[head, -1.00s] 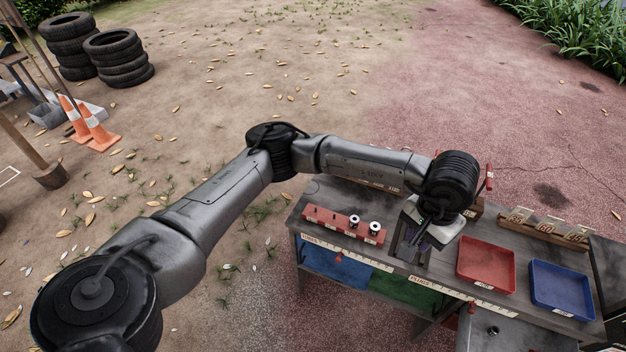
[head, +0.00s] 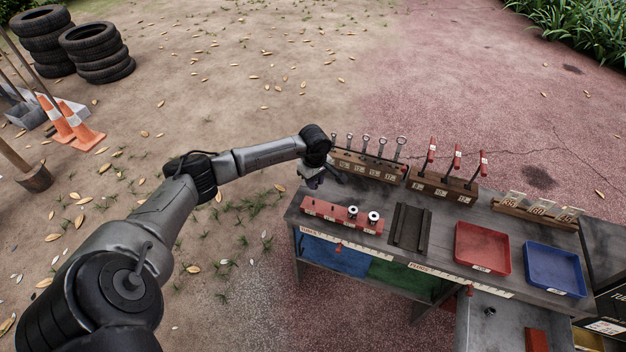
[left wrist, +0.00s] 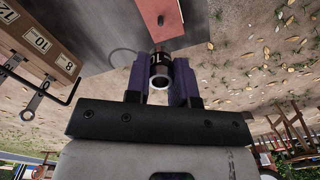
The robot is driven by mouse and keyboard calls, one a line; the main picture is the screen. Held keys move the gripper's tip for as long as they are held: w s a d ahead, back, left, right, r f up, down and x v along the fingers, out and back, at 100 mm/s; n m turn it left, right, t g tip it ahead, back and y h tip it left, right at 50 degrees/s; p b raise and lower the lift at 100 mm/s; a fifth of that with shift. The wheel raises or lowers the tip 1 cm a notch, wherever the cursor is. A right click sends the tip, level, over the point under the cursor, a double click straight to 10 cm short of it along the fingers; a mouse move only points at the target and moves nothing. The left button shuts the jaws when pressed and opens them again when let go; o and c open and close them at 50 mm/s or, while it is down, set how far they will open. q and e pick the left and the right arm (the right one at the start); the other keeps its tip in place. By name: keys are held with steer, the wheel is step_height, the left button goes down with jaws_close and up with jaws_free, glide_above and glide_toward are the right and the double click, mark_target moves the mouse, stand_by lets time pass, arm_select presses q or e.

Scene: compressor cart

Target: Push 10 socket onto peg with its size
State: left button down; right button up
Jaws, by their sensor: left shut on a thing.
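My left gripper (head: 313,180) hangs over the far left end of the cart, beyond the red peg rail (head: 341,222). In the left wrist view its purple fingers (left wrist: 161,80) are shut on a metal socket (left wrist: 160,74) with a dark band; its open ring end faces the camera. In the head view, two sockets (head: 352,212) (head: 374,217) sit on the rail's right half. My right gripper is not in view.
A wooden wrench rack (head: 366,168) with several wrenches and a rack of red-handled tools (head: 443,189) stand along the back edge. A dark slotted tray (head: 410,229), a red tray (head: 483,247) and a blue tray (head: 555,269) lie to the right.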

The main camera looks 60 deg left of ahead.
arm_select(q)
steer(key=shift+s+a+f, duration=0.1)
steer(key=shift+s+a, duration=0.05)
steer(key=shift+a, duration=0.1)
steer(key=shift+f, duration=0.1)
stand_by(0.3)
steer(key=shift+f+b, duration=1.3)
steer(key=shift+f, duration=0.1)
steer(key=shift+f+b, duration=0.95)
steer(key=shift+f, duration=0.45)
steer(key=shift+b, duration=0.3)
